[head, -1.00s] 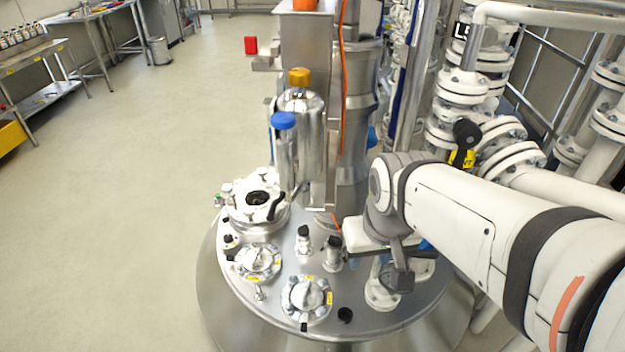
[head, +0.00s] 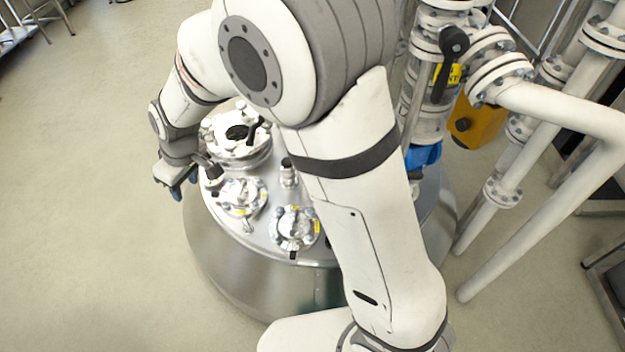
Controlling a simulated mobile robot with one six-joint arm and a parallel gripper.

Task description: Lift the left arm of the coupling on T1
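The steel vessel (head: 225,262) stands in the middle of the head view, with several fittings on its round lid; I read no T1 label. My gripper (head: 179,190) is at the left rim of the lid, pointing down, with dark blue fingertips. It is beside the white clamped manway (head: 237,140) and left of a round flanged port (head: 241,197). I cannot make out the coupling or its left arm; my gripper and wrist cover part of the lid's left edge. Whether the fingers are open or hold anything is too small to tell.
My arm crosses the lid and hides its right part. A second flanged port (head: 295,229) and a short black-capped nozzle (head: 288,172) stand on the lid. White pipes (head: 560,110) and a yellow box (head: 476,122) are at the right. The floor (head: 80,220) at the left is clear.

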